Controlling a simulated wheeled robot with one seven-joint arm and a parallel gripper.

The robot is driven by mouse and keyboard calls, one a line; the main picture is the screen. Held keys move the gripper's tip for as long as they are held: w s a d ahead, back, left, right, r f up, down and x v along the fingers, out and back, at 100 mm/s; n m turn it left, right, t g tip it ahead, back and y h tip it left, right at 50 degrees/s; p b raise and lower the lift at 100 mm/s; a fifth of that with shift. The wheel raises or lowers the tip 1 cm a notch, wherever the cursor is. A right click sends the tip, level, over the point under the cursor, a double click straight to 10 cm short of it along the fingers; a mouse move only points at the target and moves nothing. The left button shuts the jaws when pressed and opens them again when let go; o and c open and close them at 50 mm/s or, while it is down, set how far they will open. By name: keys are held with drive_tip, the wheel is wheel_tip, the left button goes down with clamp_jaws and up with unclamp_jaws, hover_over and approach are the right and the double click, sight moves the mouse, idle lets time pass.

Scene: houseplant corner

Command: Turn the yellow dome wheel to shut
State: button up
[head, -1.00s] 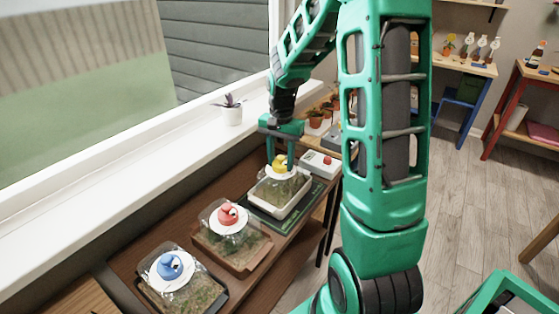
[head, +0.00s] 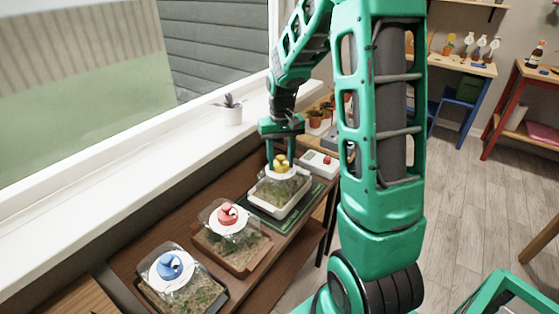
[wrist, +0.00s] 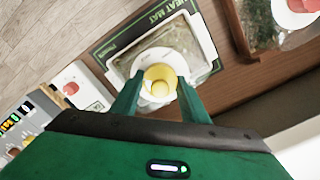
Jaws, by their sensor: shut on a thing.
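The yellow dome wheel (head: 281,162) sits on a white disc on top of a clear-domed tray (head: 300,205) of plants. In the wrist view the yellow wheel (wrist: 159,79) lies between my two green fingers. My gripper (head: 280,158) points down from above and is shut on the wheel. The fingers partly hide the wheel's sides in both views. I cannot read the exact angle of the wheel.
A dome with a red wheel (head: 227,215) and one with a blue wheel (head: 169,265) stand nearer on the same brown bench. A heat mat (wrist: 114,45) lies under the yellow-wheeled tray. A white box with a red button (head: 327,161) is beside it. A potted plant (head: 232,113) stands on the sill.

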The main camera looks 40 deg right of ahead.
drive_tip(key=shift+n, duration=0.6)
drive_tip(key=o, duration=1.1)
drive_tip(key=shift+r, duration=0.1)
wheel_tip(320, 180, up, 11)
drive_tip(key=shift+f, duration=0.2)
